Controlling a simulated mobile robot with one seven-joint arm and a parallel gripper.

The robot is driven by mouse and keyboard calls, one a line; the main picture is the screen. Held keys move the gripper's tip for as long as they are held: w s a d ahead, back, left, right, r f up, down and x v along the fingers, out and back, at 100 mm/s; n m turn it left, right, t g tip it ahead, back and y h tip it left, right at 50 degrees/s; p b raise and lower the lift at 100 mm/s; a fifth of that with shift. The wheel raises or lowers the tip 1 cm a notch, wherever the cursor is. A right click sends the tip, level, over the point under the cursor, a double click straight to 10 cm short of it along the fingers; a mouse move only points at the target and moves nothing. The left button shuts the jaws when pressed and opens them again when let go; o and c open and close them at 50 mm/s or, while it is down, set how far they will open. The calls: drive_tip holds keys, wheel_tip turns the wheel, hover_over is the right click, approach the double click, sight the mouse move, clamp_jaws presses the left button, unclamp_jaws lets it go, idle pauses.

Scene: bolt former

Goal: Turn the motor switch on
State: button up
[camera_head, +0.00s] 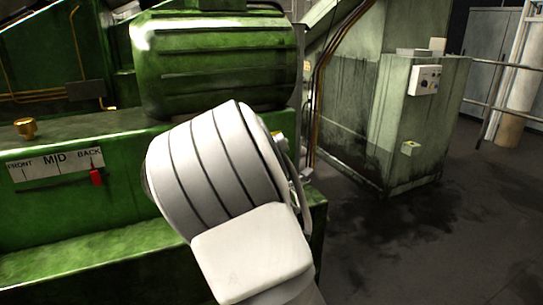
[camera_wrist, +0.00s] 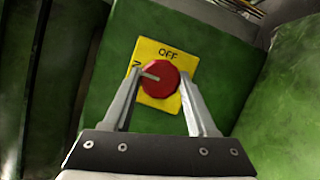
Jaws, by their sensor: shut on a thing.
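The motor switch is a round red knob (camera_wrist: 161,82) on a yellow plate (camera_wrist: 170,52) fixed to a green panel, in the wrist view. "OFF" is printed above the knob. A partly covered letter shows at the plate's left. A pale pointer mark on the knob points left, towards that letter. My gripper (camera_wrist: 160,76) has one finger on each side of the knob and is shut on it. In the head view my white arm hides the gripper and the knob.
A large green ribbed motor housing (camera_head: 215,60) stands behind my arm. A scale marked FRONT, MID, BACK (camera_head: 55,165) with a red pointer is at the left. A grey-green cabinet (camera_head: 395,120) stands at the right. The stained floor (camera_head: 430,240) at the lower right is clear.

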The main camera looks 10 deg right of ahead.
idle(0.4)
drive_tip(key=o, duration=1.4)
drive_tip(key=shift+c, duration=0.2)
drive_tip(key=shift+s, duration=0.1)
